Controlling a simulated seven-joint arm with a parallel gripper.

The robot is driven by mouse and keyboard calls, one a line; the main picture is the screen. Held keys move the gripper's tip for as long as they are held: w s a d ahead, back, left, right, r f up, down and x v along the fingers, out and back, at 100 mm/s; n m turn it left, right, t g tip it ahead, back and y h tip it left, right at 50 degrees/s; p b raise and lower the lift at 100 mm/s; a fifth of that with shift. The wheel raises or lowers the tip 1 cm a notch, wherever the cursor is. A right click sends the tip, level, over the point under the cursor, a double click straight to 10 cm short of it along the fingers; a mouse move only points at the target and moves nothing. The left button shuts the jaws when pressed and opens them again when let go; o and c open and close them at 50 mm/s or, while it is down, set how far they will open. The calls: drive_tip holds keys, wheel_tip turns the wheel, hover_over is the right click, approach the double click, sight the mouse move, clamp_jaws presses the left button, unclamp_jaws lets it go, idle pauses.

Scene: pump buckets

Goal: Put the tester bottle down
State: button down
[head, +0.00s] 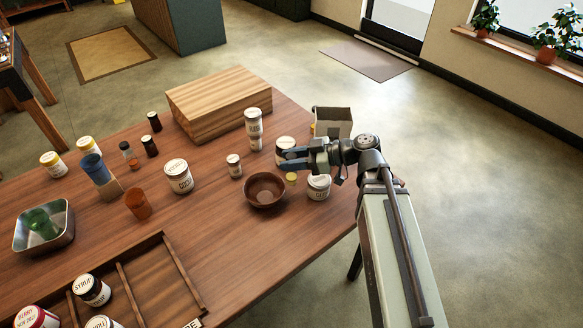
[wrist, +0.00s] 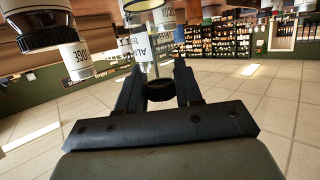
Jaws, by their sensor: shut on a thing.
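My gripper (head: 290,160) reaches in from the right over the right part of the table. In the wrist view my gripper (wrist: 158,85) is shut around a small bottle, which I take to be the tester bottle. It has a black cap (wrist: 160,90) and a pale, clear-looking yellowish body (wrist: 150,69). In the head view a small yellow piece (head: 291,178) shows just below my fingers, probably the same bottle. The fingers hide its top there. I cannot tell whether its base touches the table.
A brown bowl (head: 265,190) stands left of my gripper, a white labelled jar (head: 319,187) to the right, another jar (head: 285,145) behind. A wooden block (head: 219,103), an open box (head: 333,122) and stacked jars (head: 253,122) stand farther back. Bare table (head: 235,245) lies in front.

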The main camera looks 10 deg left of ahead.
wheel_tip(320, 180, up, 4)
drive_tip(key=shift+r, duration=0.2)
drive_tip(key=shift+w+d+r, duration=0.8)
drive_tip(key=shift+d+r, duration=2.6)
drive_tip(key=shift+d, duration=0.65)
wheel_tip(320, 180, down, 10)
drive_tip(key=shift+r+g, duration=0.15)
drive_tip(key=shift+g, duration=0.15)
drive_tip(key=c, duration=0.8)
unclamp_jaws()
drive_tip(key=shift+o, duration=0.2)
drive_tip(key=v, duration=1.2)
